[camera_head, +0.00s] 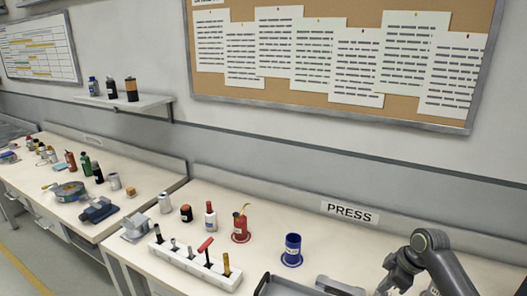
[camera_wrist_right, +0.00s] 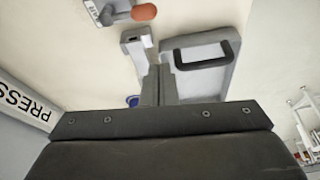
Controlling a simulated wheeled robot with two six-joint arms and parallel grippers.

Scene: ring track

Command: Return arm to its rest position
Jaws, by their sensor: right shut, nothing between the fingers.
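My right arm shows at the lower right of the head view, dark grey and bent over the bench. Its gripper (camera_head: 388,284) hangs low over the bench at the bottom edge, partly cut off. In the right wrist view the two grey fingers of the right gripper (camera_wrist_right: 158,84) are together, with nothing between them. A grey tray with a black handle (camera_wrist_right: 222,78) lies beyond the fingers there; I cannot tell how far below. My left gripper is not in view.
A PRESS sign (camera_head: 350,212) is at the bench's back edge. A blue cup (camera_head: 292,250), a red can (camera_head: 240,228) and a white tool rack (camera_head: 195,262) stand left of my arm. A grey block (camera_head: 340,287) is close to the gripper. Bare bench lies between cup and arm.

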